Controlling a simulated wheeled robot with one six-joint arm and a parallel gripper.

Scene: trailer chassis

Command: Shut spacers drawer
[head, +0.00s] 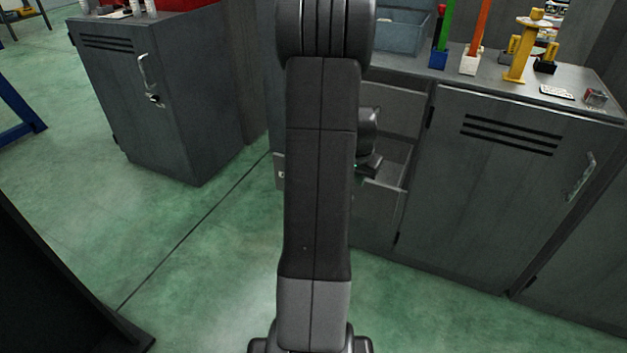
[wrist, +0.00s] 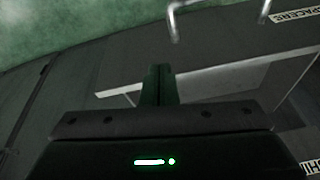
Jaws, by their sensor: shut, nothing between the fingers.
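The spacers drawer shows in the wrist view by its "SPACERS" label (wrist: 292,14) and a metal bar handle (wrist: 215,12) at the top of the picture. In the head view a drawer (head: 388,197) stands open, partly hidden behind my arm; a bit of a front panel with a small label (head: 280,172) shows left of the arm. My gripper (wrist: 158,72) is shut and empty, its fingers against the view of the drawer in the wrist view. Whether it touches the drawer I cannot tell. In the head view my gripper is mostly hidden by my arm.
A second label (wrist: 308,168), partly cut off, shows at the lower right of the wrist view. A grey cabinet door (head: 500,185) is right of the drawer. Another grey cabinet (head: 150,100) stands at the left. Green floor (head: 180,270) between is clear.

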